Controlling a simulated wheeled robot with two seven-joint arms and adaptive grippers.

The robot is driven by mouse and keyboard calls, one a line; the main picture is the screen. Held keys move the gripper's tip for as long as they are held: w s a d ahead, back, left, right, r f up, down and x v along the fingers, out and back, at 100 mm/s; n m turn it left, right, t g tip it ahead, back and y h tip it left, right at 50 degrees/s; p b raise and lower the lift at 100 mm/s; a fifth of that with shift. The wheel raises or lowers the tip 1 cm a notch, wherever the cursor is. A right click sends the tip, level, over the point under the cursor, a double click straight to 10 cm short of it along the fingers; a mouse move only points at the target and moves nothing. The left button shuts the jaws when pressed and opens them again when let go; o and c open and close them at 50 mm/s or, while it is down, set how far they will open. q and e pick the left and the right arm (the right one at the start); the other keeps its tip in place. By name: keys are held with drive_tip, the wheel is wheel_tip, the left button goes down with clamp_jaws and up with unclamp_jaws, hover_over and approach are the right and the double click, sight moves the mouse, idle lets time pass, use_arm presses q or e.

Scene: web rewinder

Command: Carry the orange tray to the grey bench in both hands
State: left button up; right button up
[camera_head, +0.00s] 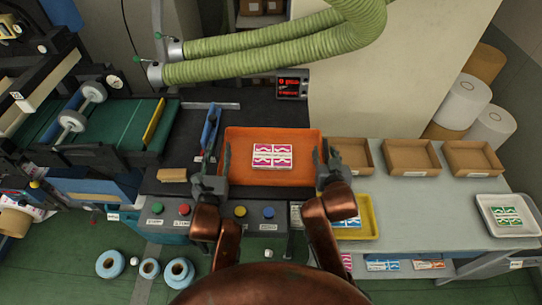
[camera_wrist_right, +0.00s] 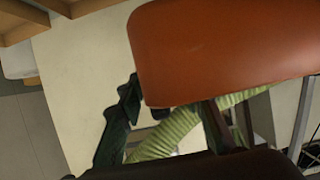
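The orange tray (camera_head: 232,137) lies on the dark machine top, with pink-and-white printed cards (camera_head: 271,156) in it. My left gripper (camera_head: 212,165) is at its left side, fingers spread, one finger close to the left rim. My right gripper (camera_head: 329,158) is at its right side, fingers apart. In the right wrist view the tray (camera_wrist_right: 225,45) fills the upper right, close to the fingers (camera_wrist_right: 165,108). Whether either gripper touches the rim is unclear. The grey bench (camera_head: 430,205) stands to the right.
On the bench are several cardboard trays (camera_head: 412,172), a yellow tray (camera_head: 372,232) and a white tray (camera_head: 484,206). A control box (camera_head: 292,84) and green hoses (camera_head: 250,58) stand behind. Buttons (camera_head: 240,211) line the machine's front. The middle of the bench has free room.

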use_arm(q)
drive_tip(key=shift+c, duration=0.7)
use_arm(e)
drive_tip(key=shift+c, duration=0.7)
use_arm(q)
clamp_jaws()
use_arm(e)
clamp_jaws()
